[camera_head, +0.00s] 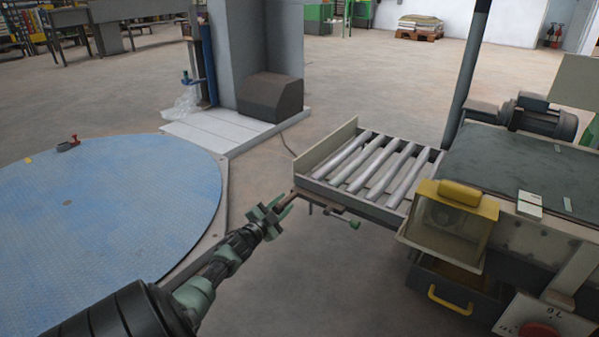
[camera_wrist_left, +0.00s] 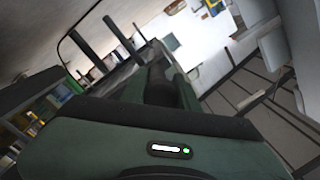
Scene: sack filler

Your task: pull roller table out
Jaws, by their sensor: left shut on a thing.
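The roller table (camera_head: 372,209) is a short frame with several pale metal rollers, in the middle right of the head view. It joins the left side of the grey-green machine. A raised plate stands along its left edge. My left gripper (camera_head: 284,202) is at the table's near left corner, shut on the roller table's edge or a bar there; the exact contact is small in the picture. My right gripper is in neither view.
The machine (camera_head: 510,178) has a yellow-framed box (camera_head: 452,222) and a yellow-handled drawer (camera_head: 455,290). A blue round platform (camera_head: 100,225) lies at left. A grey column (camera_head: 238,50) on a white base stands behind. The floor between platform and roller table is clear.

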